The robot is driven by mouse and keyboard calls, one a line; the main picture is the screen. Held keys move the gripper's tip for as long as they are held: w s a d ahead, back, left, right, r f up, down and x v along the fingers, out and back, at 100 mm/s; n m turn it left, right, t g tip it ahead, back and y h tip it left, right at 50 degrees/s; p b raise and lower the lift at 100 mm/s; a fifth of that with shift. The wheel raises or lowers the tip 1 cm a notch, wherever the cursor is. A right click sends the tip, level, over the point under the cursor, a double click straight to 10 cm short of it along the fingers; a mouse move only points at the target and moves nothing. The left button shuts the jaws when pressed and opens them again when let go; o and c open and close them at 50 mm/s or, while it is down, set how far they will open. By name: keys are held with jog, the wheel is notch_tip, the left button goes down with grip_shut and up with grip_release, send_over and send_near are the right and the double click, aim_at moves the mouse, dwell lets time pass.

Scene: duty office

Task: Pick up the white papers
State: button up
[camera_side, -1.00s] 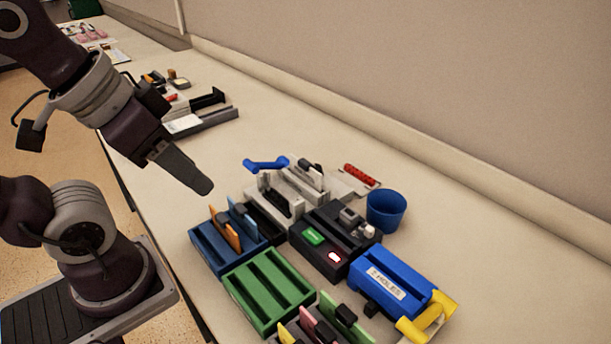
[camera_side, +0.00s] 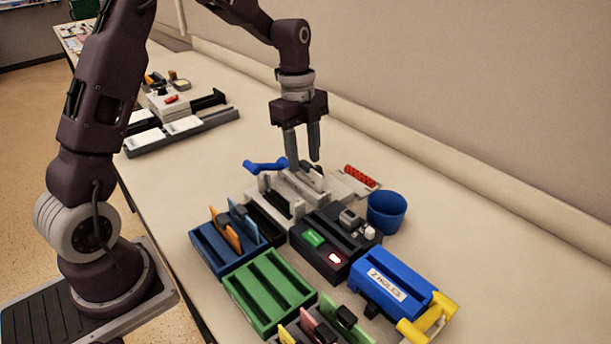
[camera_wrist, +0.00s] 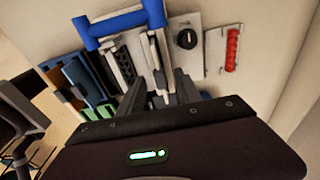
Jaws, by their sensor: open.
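Flat white papers (camera_side: 145,139) lie in a long dark tray (camera_side: 205,128) on the bench at the far left in the side view. A second white sheet (camera_side: 183,125) lies beside them. My gripper (camera_side: 304,162) is well to the right of the tray. The device also shows between and beyond the fingers (camera_wrist: 165,85) in the wrist view. The tray papers are not visible in the wrist view.
Close by are a red strip on a white plate (camera_side: 360,178), a blue cup (camera_side: 387,211), a black box (camera_side: 335,240) and a blue punch (camera_side: 395,280). Blue (camera_side: 225,250) and green (camera_side: 268,290) racks stand in front. Bare bench lies between device and tray.

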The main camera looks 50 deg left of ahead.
aim_at(305, 162)
jog(key=f, duration=0.3)
jog(key=shift+d, duration=0.25)
grip_shut()
notch_tip(305, 162, up, 8)
jog(key=shift+w+r, duration=0.1)
jog(key=shift+r, duration=0.15)
jog(key=s+r, duration=0.2)
jog(key=s, duration=0.5)
jog(key=shift+f, duration=4.9)
